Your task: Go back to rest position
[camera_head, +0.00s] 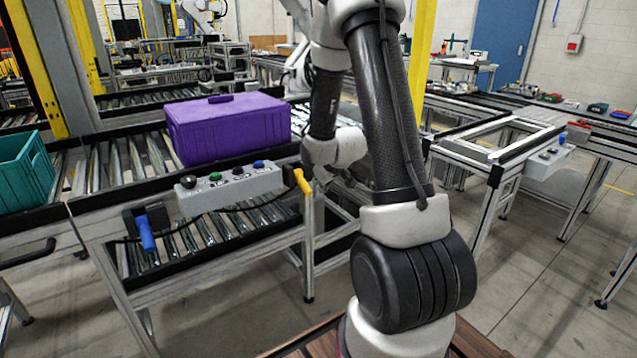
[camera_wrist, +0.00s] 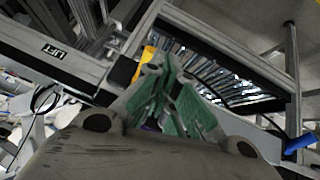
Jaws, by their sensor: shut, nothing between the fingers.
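My gripper (camera_wrist: 169,78) shows in the wrist view with its two green-padded fingers brought together and nothing between them. In the wrist view its fingertips point toward the conveyor frame, with a yellow handle (camera_wrist: 146,60) just behind and to the left of them. In the head view my arm stands in the middle of the picture, folded down beside the conveyor end, and it hides most of the gripper. The same yellow handle (camera_head: 303,182) is at the right end of the grey control box (camera_head: 231,189). I cannot tell whether the gripper touches anything.
A purple crate (camera_head: 228,127) stands on the roller conveyor (camera_head: 128,162), with a teal bin (camera_head: 23,172) to its left. A blue handle (camera_head: 146,233) hangs on the front rail. An empty frame table (camera_head: 497,140) stands at the right. The floor (camera_head: 520,280) at right front is clear.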

